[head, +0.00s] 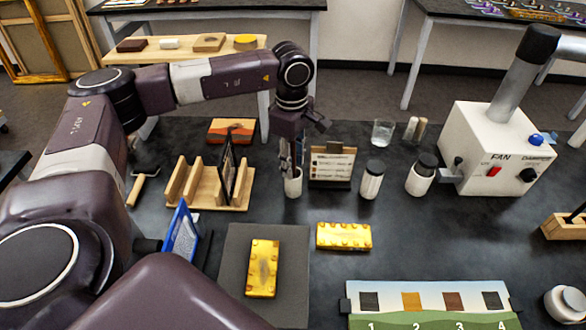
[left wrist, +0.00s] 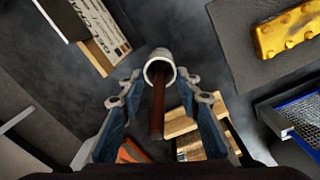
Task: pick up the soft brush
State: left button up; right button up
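A brown rod-like handle (left wrist: 157,112), likely the soft brush, stands in a small white cup (left wrist: 160,62); its bristles are not visible. The cup (head: 293,186) also shows in the head view on the dark bench, where my gripper hides the handle. My left gripper (head: 291,168) points down right over the cup. In the left wrist view its two fingers (left wrist: 160,78) are apart, one on each side of the handle, with gaps showing. My right gripper is out of view.
A wooden rack (head: 240,200) stands left of the cup and a labelled card stand (head: 331,167) close on its right. White jars (head: 371,184) stand farther right. Gilt pieces (head: 262,268) lie in front, one on a grey mat (head: 237,240). A white fan box (head: 495,155) stands at right.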

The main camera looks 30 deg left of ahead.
pick_arm(q)
jog(key=shift+f, duration=0.45)
jog(key=shift+c, duration=0.3)
grip_shut()
jog(key=shift+r, duration=0.1)
